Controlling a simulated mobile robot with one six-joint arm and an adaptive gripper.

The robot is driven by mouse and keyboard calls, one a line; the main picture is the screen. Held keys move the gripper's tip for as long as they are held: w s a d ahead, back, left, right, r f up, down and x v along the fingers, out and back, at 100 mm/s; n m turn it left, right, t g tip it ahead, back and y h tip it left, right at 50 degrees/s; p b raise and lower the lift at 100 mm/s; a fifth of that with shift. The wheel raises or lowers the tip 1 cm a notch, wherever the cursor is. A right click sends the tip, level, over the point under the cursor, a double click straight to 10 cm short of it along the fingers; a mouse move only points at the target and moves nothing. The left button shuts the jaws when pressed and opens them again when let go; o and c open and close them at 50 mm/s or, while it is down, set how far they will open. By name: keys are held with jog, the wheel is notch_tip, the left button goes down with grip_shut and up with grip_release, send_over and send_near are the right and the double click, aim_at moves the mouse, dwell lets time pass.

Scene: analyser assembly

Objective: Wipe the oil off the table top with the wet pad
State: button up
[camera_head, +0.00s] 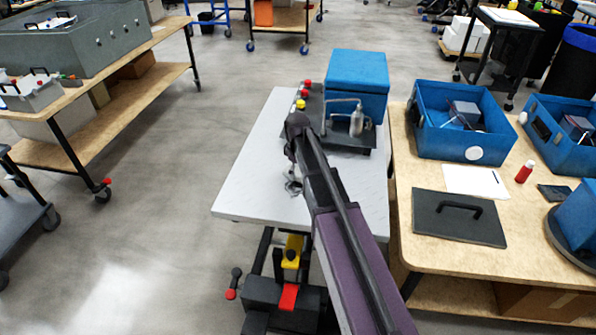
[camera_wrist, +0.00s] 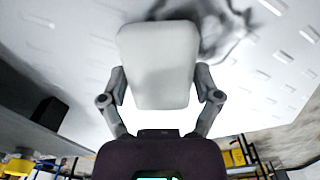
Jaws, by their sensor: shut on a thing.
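The light grey table top (camera_head: 250,185) is in the middle of the head view. My gripper (camera_wrist: 158,92) is shut on a white pad (camera_wrist: 158,50) with rounded corners, held between its two fingers in the wrist view. A dark, smeared oil patch (camera_wrist: 228,32) shows on the pale table surface beyond the pad, to its upper right, partly hidden by the pad. In the head view my arm covers part of the table, and the pad is hard to make out. I cannot tell whether the pad touches the surface.
A blue box (camera_head: 357,72) and a metal fixture (camera_head: 350,128) stand at the table's back right. A wooden bench (camera_head: 425,180) with blue bins (camera_head: 462,135) stands close on the right. The table's left part is clear.

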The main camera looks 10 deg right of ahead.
aim_at(291, 201)
jog(key=shift+f+b, duration=0.5)
jog(key=shift+f, duration=0.05)
jog(key=shift+s, duration=0.1)
jog(key=shift+s+a+r, duration=0.1)
jog(key=shift+s+a, duration=0.25)
jog(key=shift+s, duration=0.45)
jog(key=shift+s+a+r, duration=0.1)
jog(key=shift+s+a, duration=0.25)
jog(key=shift+s, duration=0.4)
jog(key=shift+f, duration=0.1)
jog(key=shift+s+a+f, duration=0.1)
jog(key=shift+s+a, duration=0.25)
jog(key=shift+s, duration=0.5)
jog(key=shift+s+a, duration=0.35)
jog(key=shift+s, duration=0.5)
jog(key=shift+s, duration=0.15)
jog(key=shift+s+a, duration=0.35)
jog(key=shift+s, duration=0.4)
jog(key=shift+s+a, duration=0.3)
jog(key=shift+s, duration=0.4)
